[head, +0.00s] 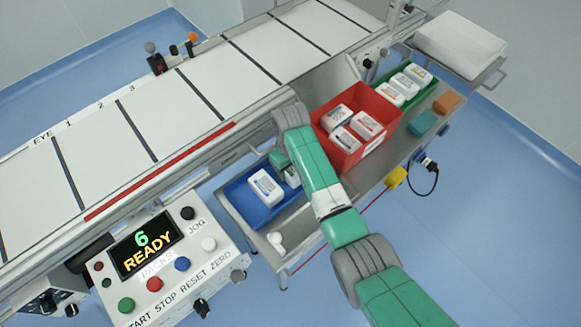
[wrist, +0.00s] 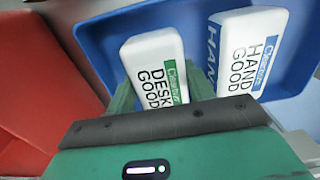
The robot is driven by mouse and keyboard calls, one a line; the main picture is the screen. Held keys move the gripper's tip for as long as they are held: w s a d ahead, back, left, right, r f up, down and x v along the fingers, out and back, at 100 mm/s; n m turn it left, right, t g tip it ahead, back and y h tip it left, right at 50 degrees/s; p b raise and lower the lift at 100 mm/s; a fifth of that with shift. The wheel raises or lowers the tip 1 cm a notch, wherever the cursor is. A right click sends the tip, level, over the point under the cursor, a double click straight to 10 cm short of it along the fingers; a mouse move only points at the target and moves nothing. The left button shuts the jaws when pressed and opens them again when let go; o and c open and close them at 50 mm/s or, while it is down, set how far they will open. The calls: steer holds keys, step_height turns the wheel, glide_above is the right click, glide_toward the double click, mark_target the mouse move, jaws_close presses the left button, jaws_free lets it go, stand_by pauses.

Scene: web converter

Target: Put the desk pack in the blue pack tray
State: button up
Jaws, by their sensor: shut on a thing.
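My gripper (head: 284,163) is shut on the desk pack, a white pack with a green label and the words DESK GOOD (wrist: 157,72). In the head view my arm covers most of the desk pack (head: 292,176). It is over the right part of the blue pack tray (head: 238,197), whose blue wall also shows in the wrist view (wrist: 303,62). I cannot tell whether the pack touches the tray floor. A white hand pack (wrist: 251,52) with a blue label lies in the tray beside it, with a gap between them; it also shows in the head view (head: 265,187).
A red bin (head: 347,158) with several white packs stands right of the blue tray. A green tray (head: 381,98) with packs is beyond it. The conveyor (head: 190,95) runs behind, and the control panel (head: 165,268) reading 6 READY is at front left.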

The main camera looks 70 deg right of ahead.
steer(key=shift+f, duration=0.2)
steer(key=o, duration=1)
steer(key=shift+o, duration=0.2)
step_height(320, 180, up, 12)
steer(key=p, duration=0.4)
steer(key=shift+r, duration=0.25)
